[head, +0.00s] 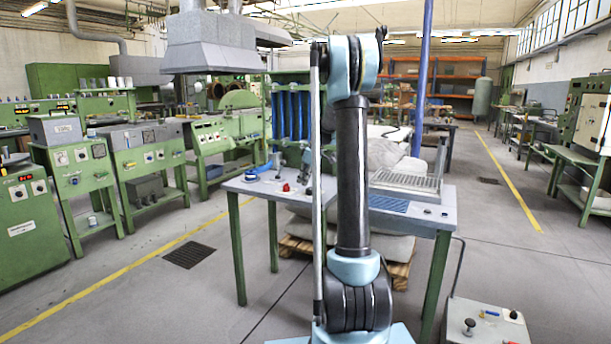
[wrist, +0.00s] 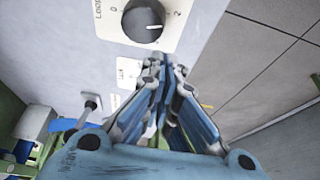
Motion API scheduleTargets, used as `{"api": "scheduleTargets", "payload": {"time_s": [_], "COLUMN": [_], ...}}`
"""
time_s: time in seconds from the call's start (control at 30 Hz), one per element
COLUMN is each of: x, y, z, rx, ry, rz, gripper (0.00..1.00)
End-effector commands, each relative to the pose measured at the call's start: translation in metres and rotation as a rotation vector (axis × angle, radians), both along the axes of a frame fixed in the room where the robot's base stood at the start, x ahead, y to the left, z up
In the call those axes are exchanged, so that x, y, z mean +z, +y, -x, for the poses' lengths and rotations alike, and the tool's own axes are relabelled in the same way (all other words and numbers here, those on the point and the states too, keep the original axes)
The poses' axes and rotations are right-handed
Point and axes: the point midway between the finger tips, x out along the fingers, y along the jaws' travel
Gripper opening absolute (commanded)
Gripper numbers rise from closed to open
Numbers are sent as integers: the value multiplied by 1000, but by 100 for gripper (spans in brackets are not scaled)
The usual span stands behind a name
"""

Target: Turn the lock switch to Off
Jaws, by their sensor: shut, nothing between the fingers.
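In the wrist view, my gripper (wrist: 154,66) is shut and empty, its blue fingers pointing up at a grey panel. Just above the fingertips is a round black knob (wrist: 143,20) with a white pointer line. It sits on a pale label plate (wrist: 176,34) that reads 0 and 2, with a partly legible word at its left edge. A smaller label (wrist: 128,72) sits left of the fingertips, partly covered by them. I cannot tell which control is the lock switch. I cannot tell whether the fingertips touch the panel. In the head view, my gripper is not clearly visible.
In the head view, a work table (head: 240,186) with a red knob (head: 286,187) stands behind my arm. A grey control box (head: 480,318) is at lower right. Open floor (head: 130,290) lies left.

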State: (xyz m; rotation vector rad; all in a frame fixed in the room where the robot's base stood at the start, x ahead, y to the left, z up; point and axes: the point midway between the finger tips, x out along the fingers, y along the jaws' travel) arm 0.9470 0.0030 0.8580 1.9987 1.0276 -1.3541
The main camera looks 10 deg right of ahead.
Motion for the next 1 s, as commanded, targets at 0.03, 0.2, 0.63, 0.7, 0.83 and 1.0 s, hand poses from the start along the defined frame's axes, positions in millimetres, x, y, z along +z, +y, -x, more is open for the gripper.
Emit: {"api": "scheduleTargets", "payload": {"time_s": [0.03,0.2,0.63,0.7,0.83,1.0], "x": [-9,-36,-32,-32,-32,-32], "y": [3,12,42,43,43,42], "z": [-2,-8,-30,-31,-31,-31], "rx": [1,1,0,0,0,-3], "ry": [0,0,0,0,0,0], "rz": [0,0,0,0,0,0], "gripper": [0,0,0,0,0,0]}}
